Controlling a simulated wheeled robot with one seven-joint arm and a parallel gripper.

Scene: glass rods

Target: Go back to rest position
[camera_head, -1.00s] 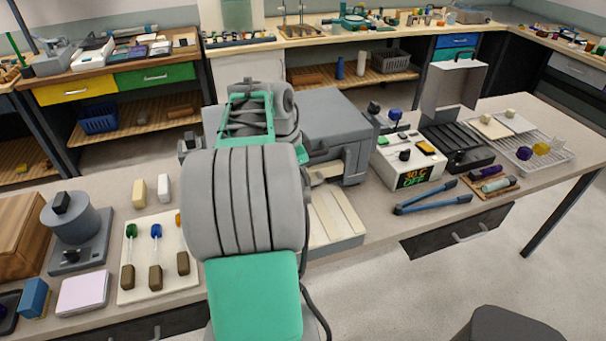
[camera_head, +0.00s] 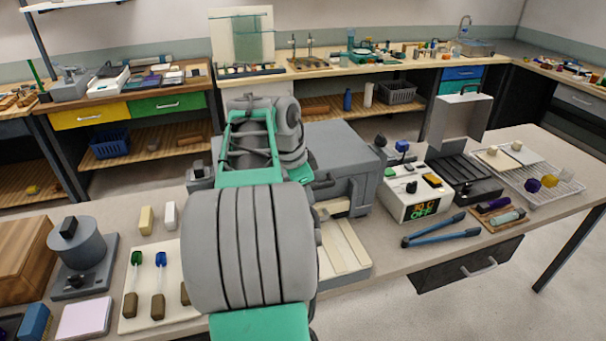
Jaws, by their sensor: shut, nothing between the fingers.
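My arm, grey and green, rises through the middle of the head view and reaches away over the bench (camera_head: 385,262). Its far end stands in front of a grey box-shaped device (camera_head: 345,160). My gripper's fingers are hidden by the arm, so I cannot see them or anything near them. The arm also covers part of a white board of tools (camera_head: 135,318) and a pale ribbed plate (camera_head: 345,262).
Right of the arm stand a white control box (camera_head: 405,208) reading OFF, blue-handled tongs (camera_head: 435,232), a black ribbed tray (camera_head: 465,180) and a wire rack (camera_head: 560,190). At left are a grey cylindrical device (camera_head: 82,243) and a wooden box (camera_head: 20,260). A drawer (camera_head: 470,265) juts from the bench front.

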